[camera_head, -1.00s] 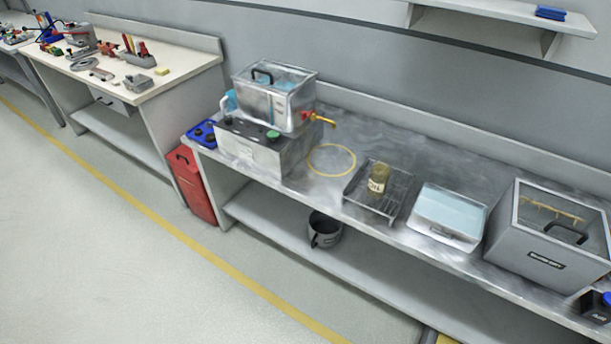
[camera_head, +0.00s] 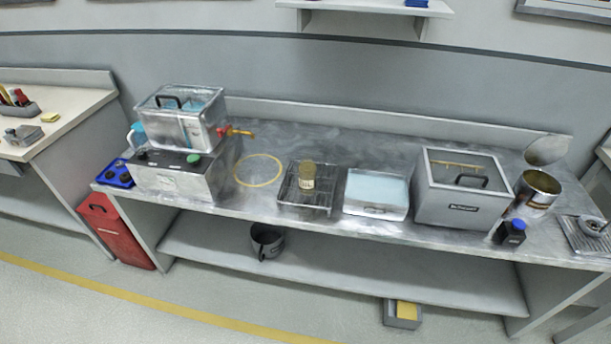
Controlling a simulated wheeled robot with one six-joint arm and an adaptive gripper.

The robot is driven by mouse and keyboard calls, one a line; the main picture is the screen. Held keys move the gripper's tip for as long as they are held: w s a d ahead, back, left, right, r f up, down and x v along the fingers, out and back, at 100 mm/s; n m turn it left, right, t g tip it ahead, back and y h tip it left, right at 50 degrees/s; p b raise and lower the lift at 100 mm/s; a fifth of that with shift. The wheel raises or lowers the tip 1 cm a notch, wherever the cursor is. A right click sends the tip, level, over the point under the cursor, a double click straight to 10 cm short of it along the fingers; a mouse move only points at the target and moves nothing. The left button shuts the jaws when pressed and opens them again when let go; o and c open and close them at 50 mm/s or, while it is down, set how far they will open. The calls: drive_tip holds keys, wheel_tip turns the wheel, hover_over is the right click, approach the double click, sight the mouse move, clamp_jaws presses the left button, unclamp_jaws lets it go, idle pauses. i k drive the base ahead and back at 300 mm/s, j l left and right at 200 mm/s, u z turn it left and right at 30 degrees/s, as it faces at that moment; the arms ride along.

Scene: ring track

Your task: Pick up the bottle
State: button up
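A small amber-brown bottle (camera_head: 307,175) with a pale label stands upright on a dark wire rack tray (camera_head: 290,198), near the middle of the metal bench (camera_head: 240,205). A second, dark bottle with a blue cap (camera_head: 511,232) stands at the bench's front edge on the right, beside the grey lidded box. My gripper does not show in the head view.
Left of the rack are a yellow ring (camera_head: 258,170) and a metal box carrying a clear tank (camera_head: 183,118).

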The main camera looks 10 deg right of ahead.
sight(307, 168)
drive_tip(key=i+j+z, duration=0.25)
drive_tip(key=z, duration=0.15)
drive_tip(key=i+j+z, duration=0.2)
drive_tip(key=j+z, duration=0.2)
drive_tip(key=j, duration=0.1)
